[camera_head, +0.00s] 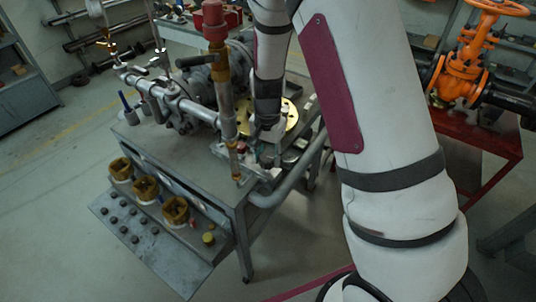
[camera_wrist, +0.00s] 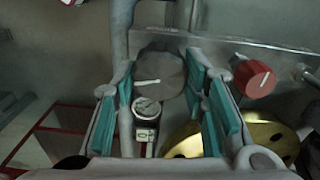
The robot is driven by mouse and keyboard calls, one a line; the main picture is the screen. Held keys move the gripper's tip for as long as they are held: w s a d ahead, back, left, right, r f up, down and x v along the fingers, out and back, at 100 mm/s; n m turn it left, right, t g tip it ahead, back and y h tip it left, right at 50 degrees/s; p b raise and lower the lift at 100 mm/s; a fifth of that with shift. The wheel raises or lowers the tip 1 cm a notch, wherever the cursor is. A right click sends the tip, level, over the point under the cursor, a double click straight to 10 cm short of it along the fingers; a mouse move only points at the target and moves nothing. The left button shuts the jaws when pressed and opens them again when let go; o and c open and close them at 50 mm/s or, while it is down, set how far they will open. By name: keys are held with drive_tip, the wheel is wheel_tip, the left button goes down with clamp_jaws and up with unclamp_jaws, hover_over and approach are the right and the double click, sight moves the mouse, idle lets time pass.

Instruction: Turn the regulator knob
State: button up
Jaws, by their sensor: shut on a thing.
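The regulator knob (camera_wrist: 160,75) is a round grey knob with a white pointer line, seen face-on in the wrist view. It sits between the green-padded fingers of my gripper (camera_wrist: 163,82), which is shut on it, with pads at its left and right sides. In the head view, my gripper (camera_head: 267,150) is low over the right end of the workbench. My arm covers much of that area there, and I cannot make out the grey knob.
A red knob (camera_wrist: 253,78) is close on the right, and a brass flange (camera_wrist: 268,136) lies lower right. In the head view, a tall red-capped pipe (camera_head: 220,75) stands left of my arm.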

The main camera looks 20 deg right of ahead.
sight(268, 156)
drive_tip(key=m+p, duration=0.1)
drive_tip(key=m, duration=0.3)
drive_tip(key=shift+s+r+m, duration=0.1)
drive_tip(key=shift+m, duration=0.2)
drive_tip(key=shift+m+p, duration=0.9)
drive_tip(key=shift+m, duration=1.6)
drive_tip(key=o, duration=1.2)
drive_tip(key=shift+c, duration=0.2)
wheel_tip(268, 156, up, 12)
